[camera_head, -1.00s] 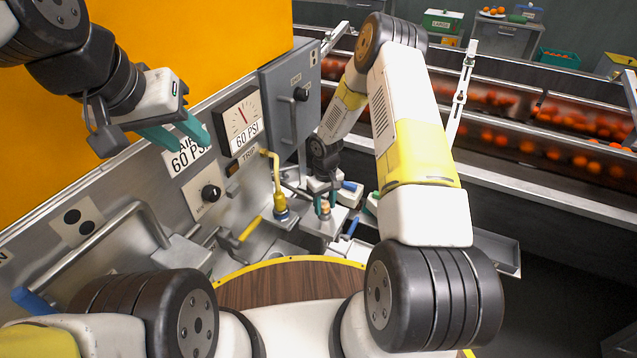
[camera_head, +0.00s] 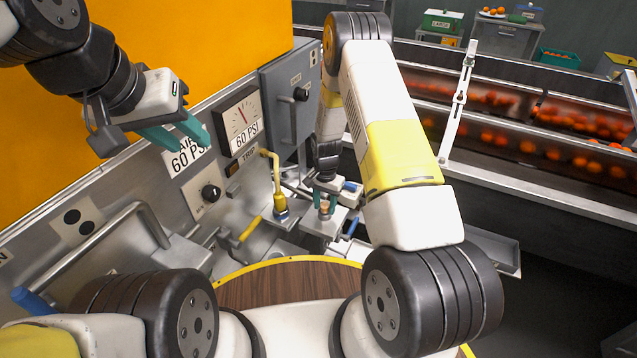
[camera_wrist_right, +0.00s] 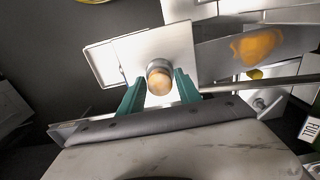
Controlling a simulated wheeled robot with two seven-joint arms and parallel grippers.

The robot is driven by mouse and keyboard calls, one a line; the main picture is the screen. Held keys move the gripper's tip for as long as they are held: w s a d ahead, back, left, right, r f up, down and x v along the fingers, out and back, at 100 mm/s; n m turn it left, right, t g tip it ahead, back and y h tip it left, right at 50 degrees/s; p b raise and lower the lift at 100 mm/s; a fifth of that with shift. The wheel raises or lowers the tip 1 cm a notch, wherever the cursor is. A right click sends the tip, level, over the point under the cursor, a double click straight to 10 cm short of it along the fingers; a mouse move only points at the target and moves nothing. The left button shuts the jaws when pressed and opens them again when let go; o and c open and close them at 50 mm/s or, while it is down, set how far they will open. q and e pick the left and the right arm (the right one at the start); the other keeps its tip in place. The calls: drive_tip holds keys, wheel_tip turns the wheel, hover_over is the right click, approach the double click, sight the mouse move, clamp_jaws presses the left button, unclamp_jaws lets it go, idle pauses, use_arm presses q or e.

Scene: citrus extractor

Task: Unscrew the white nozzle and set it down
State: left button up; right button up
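My right gripper (camera_head: 324,201) is low at the metal fixture below the control panel. In the right wrist view its green fingers (camera_wrist_right: 159,92) are apart, one on each side of a short round fitting (camera_wrist_right: 159,80) with a grey collar and a tan-orange top. Small gaps seem to show between the fingers and the fitting. The fitting stands on a pale metal block (camera_wrist_right: 110,55). I cannot make out a clearly white nozzle, nor tell whether this fitting is it. My left gripper (camera_head: 178,136) is open and empty, in front of the panel by the 60 PSI label.
A yellow pipe (camera_head: 276,185) stands left of my right gripper. A pressure gauge (camera_head: 240,118) and grey box (camera_head: 290,100) are on the panel. A yellow-rimmed round wooden surface (camera_head: 285,285) lies in front. Conveyors with oranges (camera_head: 550,150) run behind on the right.

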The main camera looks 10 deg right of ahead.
drive_tip(key=c, duration=0.6)
drive_tip(key=n, duration=0.6)
drive_tip(key=shift+n, duration=0.4)
drive_tip(key=n, duration=0.5)
drive_tip(key=o, duration=0.7)
drive_tip(key=shift+o, duration=0.2)
